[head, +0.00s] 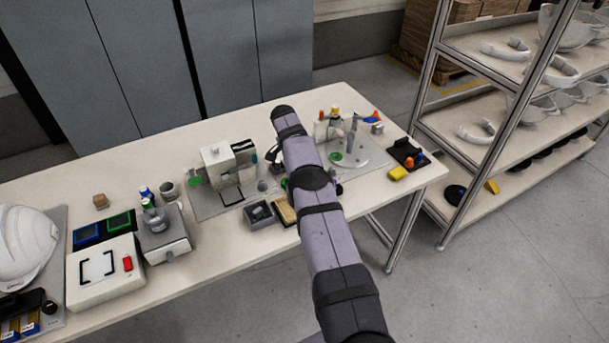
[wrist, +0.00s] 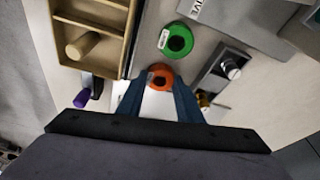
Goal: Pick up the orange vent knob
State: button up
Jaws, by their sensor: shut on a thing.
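The orange vent knob (wrist: 160,73) is a small round piece with a dark centre and a pale tag on its upper left edge. In the wrist view it sits between the tips of my gripper (wrist: 160,84). The two blue fingers are shut on its sides. A pale surface lies below it, and I cannot tell whether the knob touches it. In the head view my arm hides most of the gripper and I cannot make out this knob.
A green knob (wrist: 175,41) lies just beyond the held knob. A wooden divided tray (wrist: 114,20) is on the left, with a purple-ended tool (wrist: 81,100) below it. A grey holder (wrist: 212,80) is on the right. In the head view, a shelf rack (head: 440,100) stands right of the table.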

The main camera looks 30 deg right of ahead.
jog(key=shift+r, duration=0.1)
notch_tip(320, 180, up, 10)
jog(key=p, duration=0.1)
dwell(0.4)
